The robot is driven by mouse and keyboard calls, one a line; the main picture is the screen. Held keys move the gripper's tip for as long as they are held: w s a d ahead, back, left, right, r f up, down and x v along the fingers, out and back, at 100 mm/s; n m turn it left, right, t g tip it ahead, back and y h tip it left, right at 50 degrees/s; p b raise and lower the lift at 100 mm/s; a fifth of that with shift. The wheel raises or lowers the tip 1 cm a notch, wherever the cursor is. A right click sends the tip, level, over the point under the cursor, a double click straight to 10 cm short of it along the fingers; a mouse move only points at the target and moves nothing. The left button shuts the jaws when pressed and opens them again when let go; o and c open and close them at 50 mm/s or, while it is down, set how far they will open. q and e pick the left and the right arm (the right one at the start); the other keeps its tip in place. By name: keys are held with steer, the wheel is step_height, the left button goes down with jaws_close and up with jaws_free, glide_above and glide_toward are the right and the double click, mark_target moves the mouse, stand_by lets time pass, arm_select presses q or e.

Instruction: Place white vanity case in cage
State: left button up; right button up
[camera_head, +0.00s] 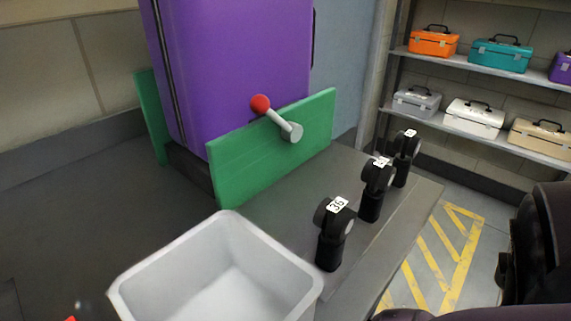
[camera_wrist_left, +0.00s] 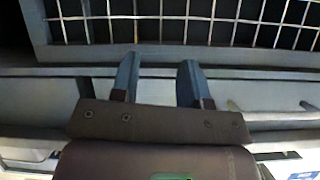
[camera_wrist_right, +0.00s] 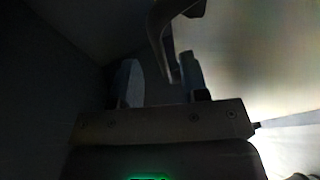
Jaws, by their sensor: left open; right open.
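A white vanity case (camera_head: 473,118) with a dark handle sits on the lower shelf at the right in the head view. My left gripper (camera_wrist_left: 158,75) is open and empty below that grid. My right gripper (camera_wrist_right: 158,75) is open in a dark view. A dark curved bar (camera_wrist_right: 163,40), like a handle, reaches down to between or just in front of its fingers. What it belongs to is unclear. Neither gripper shows in the head view.
Orange (camera_head: 433,41), teal (camera_head: 500,56), grey (camera_head: 416,102) and tan (camera_head: 540,140) cases stand near it on the shelves. A purple suitcase (camera_head: 235,70) stands between green panels (camera_head: 270,150). An empty white bin (camera_head: 130,290) and black numbered scanner-like devices (camera_head: 330,235) are in front. Yellow floor stripes (camera_head: 440,265) mark clear floor.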

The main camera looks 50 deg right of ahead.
steer(key=p+v, duration=0.2)
steer(key=v, duration=0.7)
steer(key=shift+r, duration=0.15)
steer(key=shift+s, duration=0.15)
